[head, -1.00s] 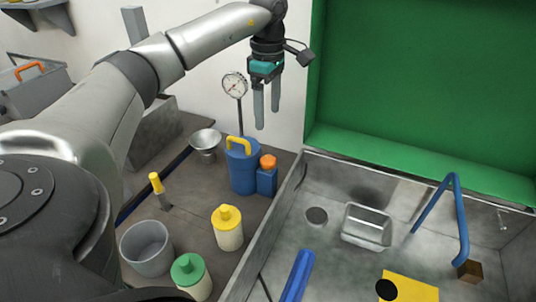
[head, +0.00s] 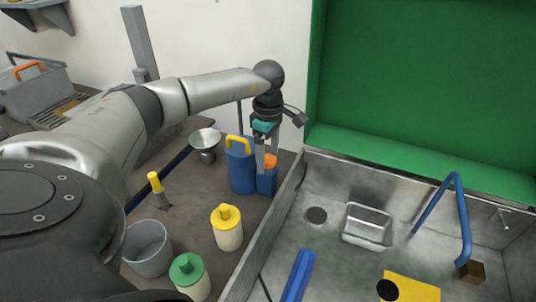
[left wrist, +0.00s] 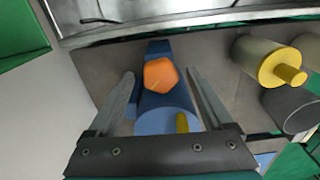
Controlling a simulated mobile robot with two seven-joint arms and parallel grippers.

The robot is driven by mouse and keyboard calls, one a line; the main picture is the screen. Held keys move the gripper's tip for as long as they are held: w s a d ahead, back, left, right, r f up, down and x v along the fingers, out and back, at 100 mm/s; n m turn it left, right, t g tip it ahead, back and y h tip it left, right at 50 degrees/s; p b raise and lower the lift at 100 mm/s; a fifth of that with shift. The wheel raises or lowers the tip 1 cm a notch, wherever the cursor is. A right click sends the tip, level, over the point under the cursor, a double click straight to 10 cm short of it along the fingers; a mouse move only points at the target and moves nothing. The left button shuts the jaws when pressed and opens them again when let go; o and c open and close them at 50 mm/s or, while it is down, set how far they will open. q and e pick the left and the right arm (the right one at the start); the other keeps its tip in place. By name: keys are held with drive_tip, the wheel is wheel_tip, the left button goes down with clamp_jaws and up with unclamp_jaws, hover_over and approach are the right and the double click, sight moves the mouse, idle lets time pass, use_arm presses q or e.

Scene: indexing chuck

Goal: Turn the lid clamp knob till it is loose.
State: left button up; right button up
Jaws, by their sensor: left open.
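The orange faceted clamp knob (head: 271,160) sits on top of a small blue block (head: 267,182) beside the blue canister (head: 241,172) with a yellow handle (head: 239,143). My left gripper (head: 266,163) is open and points down at the knob, with its fingers partly in front of it in the head view. In the left wrist view the knob (left wrist: 161,74) shows between the two open fingers, near their tips. I cannot tell whether either finger touches it. My right gripper is not in view.
A metal funnel (head: 205,141), a yellow-handled tool (head: 156,184), a grey bucket (head: 147,249), a yellow-capped bottle (head: 227,229) and a green-capped bottle (head: 188,275) stand left and in front. A metal sink (head: 335,255) with a raised edge lies to the right.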

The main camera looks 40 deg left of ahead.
sight(268, 159)
use_arm(q)
clamp_jaws()
drive_tip(key=shift+r+n+p, duration=0.1)
drive_tip(key=shift+n+p, duration=0.3)
drive_tip(key=shift+n, duration=1.1)
unclamp_jaws()
wheel_tip(268, 159, up, 15)
drive_tip(key=p, duration=0.1)
idle(0.4)
